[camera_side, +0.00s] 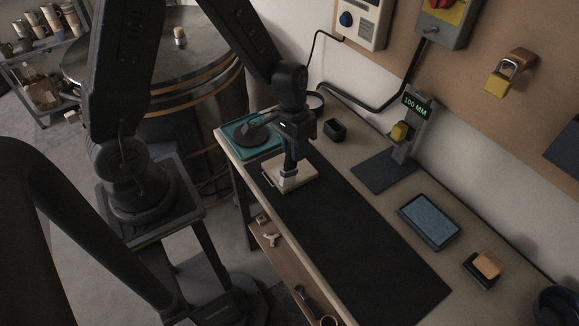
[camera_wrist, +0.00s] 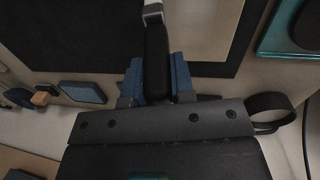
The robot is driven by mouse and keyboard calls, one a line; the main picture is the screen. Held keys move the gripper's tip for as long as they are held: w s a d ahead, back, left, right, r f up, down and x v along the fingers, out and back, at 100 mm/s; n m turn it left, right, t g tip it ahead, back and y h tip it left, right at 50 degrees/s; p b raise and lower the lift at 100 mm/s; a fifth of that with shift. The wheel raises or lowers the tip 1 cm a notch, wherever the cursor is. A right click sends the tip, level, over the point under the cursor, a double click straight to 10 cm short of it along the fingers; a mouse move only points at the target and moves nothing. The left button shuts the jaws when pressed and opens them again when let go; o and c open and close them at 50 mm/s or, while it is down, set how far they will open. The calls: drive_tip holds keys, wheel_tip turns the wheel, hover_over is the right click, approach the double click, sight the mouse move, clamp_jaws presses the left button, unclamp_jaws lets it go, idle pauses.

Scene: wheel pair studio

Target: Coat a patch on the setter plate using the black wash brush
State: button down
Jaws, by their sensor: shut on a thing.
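The black wash brush has a dark handle (camera_wrist: 156,62) and a pale metal ferrule (camera_wrist: 152,14). My gripper (camera_wrist: 158,80) is shut on the handle, with a blue finger on each side of it. In the side view my gripper (camera_side: 298,150) holds the brush upright, with its ferrule (camera_side: 290,172) low over the setter plate. The setter plate (camera_side: 306,174) is a pale square slab at the far end of the black mat, and it also shows in the wrist view (camera_wrist: 212,32). Whether the bristles touch it I cannot tell. I cannot make out a coated patch.
The black mat (camera_side: 352,236) runs along the bench. A teal tray (camera_side: 246,145) with a dark item lies left of the plate. A small black holder (camera_side: 335,130), a gauge stand (camera_side: 404,135) reading 100 MM, a blue-topped pad (camera_side: 430,219) and a tan block (camera_side: 487,264) line the wall side.

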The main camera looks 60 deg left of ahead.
drive_tip(key=shift+w+a, duration=0.1)
drive_tip(key=shift+a, duration=2.15)
drive_tip(key=a, duration=0.4)
drive_tip(key=shift+a, duration=0.3)
drive_tip(key=shift+d, duration=0.1)
drive_tip(key=shift+d+f, duration=0.1)
drive_tip(key=shift+d, duration=2.15)
drive_tip(key=shift+s, duration=0.25)
